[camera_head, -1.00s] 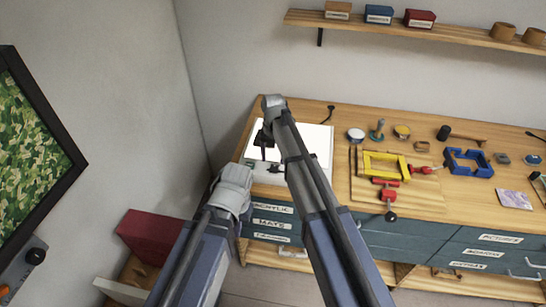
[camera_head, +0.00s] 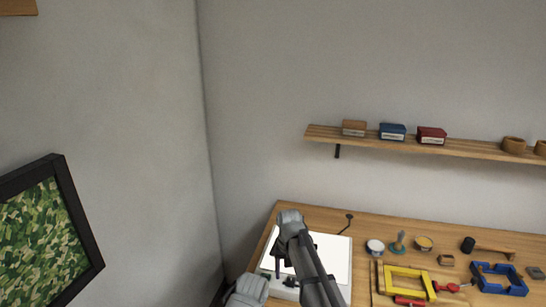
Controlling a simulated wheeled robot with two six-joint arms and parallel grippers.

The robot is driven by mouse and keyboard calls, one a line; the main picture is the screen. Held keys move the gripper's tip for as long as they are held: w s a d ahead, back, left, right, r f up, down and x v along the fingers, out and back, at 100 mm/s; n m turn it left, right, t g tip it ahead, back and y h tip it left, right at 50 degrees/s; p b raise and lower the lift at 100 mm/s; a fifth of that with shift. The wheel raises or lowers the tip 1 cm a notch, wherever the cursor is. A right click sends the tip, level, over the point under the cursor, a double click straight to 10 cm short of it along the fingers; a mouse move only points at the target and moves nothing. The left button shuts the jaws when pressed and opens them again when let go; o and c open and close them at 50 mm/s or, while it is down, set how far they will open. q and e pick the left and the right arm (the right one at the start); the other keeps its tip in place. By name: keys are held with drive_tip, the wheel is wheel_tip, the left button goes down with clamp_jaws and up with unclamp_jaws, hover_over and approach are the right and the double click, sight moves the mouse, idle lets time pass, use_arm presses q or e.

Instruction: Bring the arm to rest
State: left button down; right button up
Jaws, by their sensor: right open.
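My right arm reaches up from the bottom of the head view over the white-topped box (camera_head: 330,258) on the bench. My right gripper (camera_head: 281,268) is dark, points down and hangs in front of the box's left part. It is open, and I see nothing held in it. Whether it touches the box I cannot tell. A grey part of my other arm shows at the bottom edge, left of the right gripper. The left gripper itself does not show.
The wooden bench (camera_head: 375,224) holds a yellow frame (camera_head: 407,271), a blue frame-like piece (camera_head: 500,270), a mallet (camera_head: 485,248) and small tins to the right. A wall shelf (camera_head: 460,149) with small boxes is above. A framed green picture (camera_head: 45,240) hangs on the left wall.

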use_arm(q)
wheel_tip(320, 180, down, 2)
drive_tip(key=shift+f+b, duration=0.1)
drive_tip(key=shift+b, duration=0.75)
use_arm(e)
drive_tip(key=s+f+n+h, duration=0.1)
drive_tip(key=s+n, duration=0.4)
drive_tip(key=s, duration=1.8)
drive_tip(key=shift+s+a+f+n, duration=0.15)
drive_tip(key=shift+s+f+n, duration=0.25)
drive_tip(key=shift+f, duration=0.05)
